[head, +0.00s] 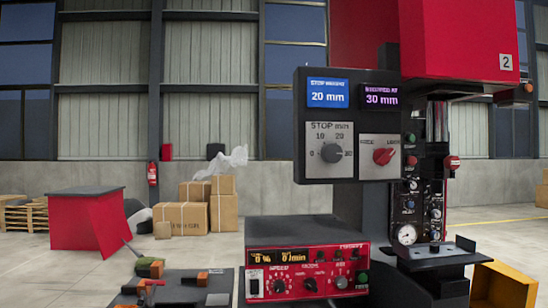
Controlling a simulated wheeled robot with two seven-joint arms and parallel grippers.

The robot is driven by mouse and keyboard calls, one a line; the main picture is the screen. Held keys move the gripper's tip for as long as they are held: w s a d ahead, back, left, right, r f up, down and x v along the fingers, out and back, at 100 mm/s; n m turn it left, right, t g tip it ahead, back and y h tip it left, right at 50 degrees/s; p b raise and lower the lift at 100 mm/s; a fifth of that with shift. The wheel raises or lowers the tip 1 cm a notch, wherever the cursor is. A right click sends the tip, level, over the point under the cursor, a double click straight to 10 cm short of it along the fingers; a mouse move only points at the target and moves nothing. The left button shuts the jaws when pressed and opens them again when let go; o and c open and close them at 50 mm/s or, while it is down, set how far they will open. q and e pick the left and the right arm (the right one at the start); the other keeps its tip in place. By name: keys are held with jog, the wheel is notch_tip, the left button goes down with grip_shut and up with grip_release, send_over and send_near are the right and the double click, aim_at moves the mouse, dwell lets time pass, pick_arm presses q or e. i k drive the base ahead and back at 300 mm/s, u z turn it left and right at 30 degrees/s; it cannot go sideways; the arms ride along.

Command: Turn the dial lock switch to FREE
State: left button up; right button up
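The dial lock switch (384,156) is a red knob on a light square plate, on the right half of a dark upright panel (326,193). Small lettering above it appears to read FREE on the left and LOCK on the right. Its pointer seems to lean up and right, toward the LOCK side. Beside it on the left is a grey STOP mm dial (331,153) with a 0 to 30 scale. Above them are a blue display (328,93) reading 20 mm and a purple-lettered display (381,97) reading 30 mm. Neither of my grippers shows.
A red control box (307,272) with knobs and an amber display stands below the panel. A red machine head (460,40) overhangs at the right. A gauge (406,234) and black shelf (437,255) sit below it. A dark plate (185,290) with small coloured parts lies lower left.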

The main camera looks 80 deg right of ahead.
aim_at(381, 156)
jog(key=i, duration=1.1)
jog(key=z, duration=2.6)
